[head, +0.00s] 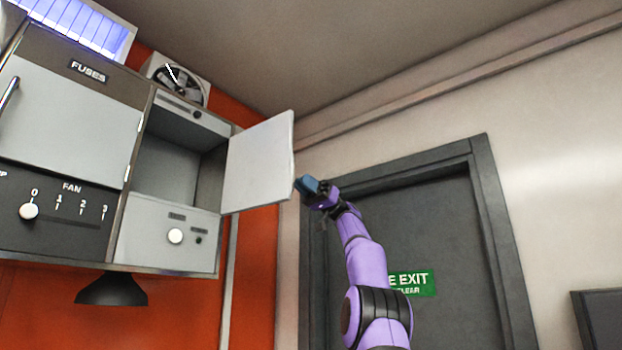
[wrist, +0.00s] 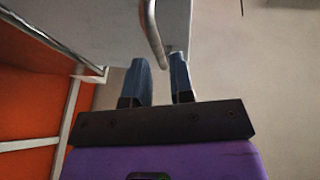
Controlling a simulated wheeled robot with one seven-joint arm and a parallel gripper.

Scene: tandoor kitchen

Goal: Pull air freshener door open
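The air freshener door (head: 260,163) is a pale panel hinged on the right of an upper wall compartment. It stands swung wide open, and no label shows on it. My gripper (head: 306,184) is at the door's free right edge. Whether either finger touches the handle is unclear.
The open compartment (head: 165,170) looks empty. A shut FUSES door (head: 68,120) and a FAN knob (head: 29,211) are to its left. A lower panel has a white knob (head: 176,236). A fan (head: 172,75) sits above. A grey exit door (head: 430,225) stands behind my arm.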

